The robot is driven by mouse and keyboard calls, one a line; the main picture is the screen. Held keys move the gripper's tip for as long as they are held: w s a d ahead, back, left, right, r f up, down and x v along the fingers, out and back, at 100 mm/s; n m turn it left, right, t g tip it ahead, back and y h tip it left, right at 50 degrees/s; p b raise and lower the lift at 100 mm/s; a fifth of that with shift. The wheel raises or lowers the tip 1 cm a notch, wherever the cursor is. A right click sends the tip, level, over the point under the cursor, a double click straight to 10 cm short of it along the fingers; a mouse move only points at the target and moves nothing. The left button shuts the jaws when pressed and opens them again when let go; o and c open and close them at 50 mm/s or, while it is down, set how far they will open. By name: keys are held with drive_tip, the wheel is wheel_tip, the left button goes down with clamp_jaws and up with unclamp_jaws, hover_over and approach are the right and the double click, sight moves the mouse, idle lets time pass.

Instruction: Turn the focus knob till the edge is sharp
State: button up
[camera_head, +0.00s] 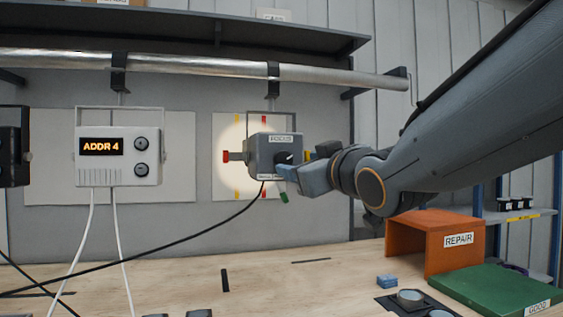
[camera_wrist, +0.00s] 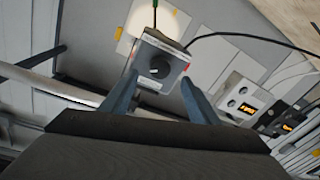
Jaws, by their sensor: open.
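The grey focus lamp (camera_head: 262,152), labelled FOCUS, hangs from the pipe in front of a pale panel. Its black focus knob (camera_head: 284,157) faces my gripper (camera_head: 292,168), which reaches in from the right. In the wrist view, the knob (camera_wrist: 160,68) lies between the two open fingertips of my gripper (camera_wrist: 159,77), with a gap on each side. Whether the fingers reach down around it, I cannot tell. A round pale light spot (camera_head: 232,172) shows on the panel behind the lamp; its edge looks somewhat soft, and the lamp hides part of it.
A white box (camera_head: 118,172) reading ADDR 4 hangs left of the lamp. A black cable (camera_head: 200,227) runs from the lamp across the bench. The pipe (camera_head: 190,68) and shelf lie above. An orange REPAIR bin (camera_head: 430,240) and green GOOD tray (camera_head: 490,288) stand at right.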

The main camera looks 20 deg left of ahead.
sight(285, 163)
drive_tip(key=w+a+m+t+p, duration=0.2)
drive_tip(key=w+p, duration=0.1)
drive_tip(key=p, duration=0.1)
drive_tip(key=w+a+m+t+p, duration=0.3)
drive_tip(key=shift+a+f+p, duration=0.1)
drive_tip(key=shift+p, duration=0.25)
idle(0.5)
drive_tip(key=c, duration=1)
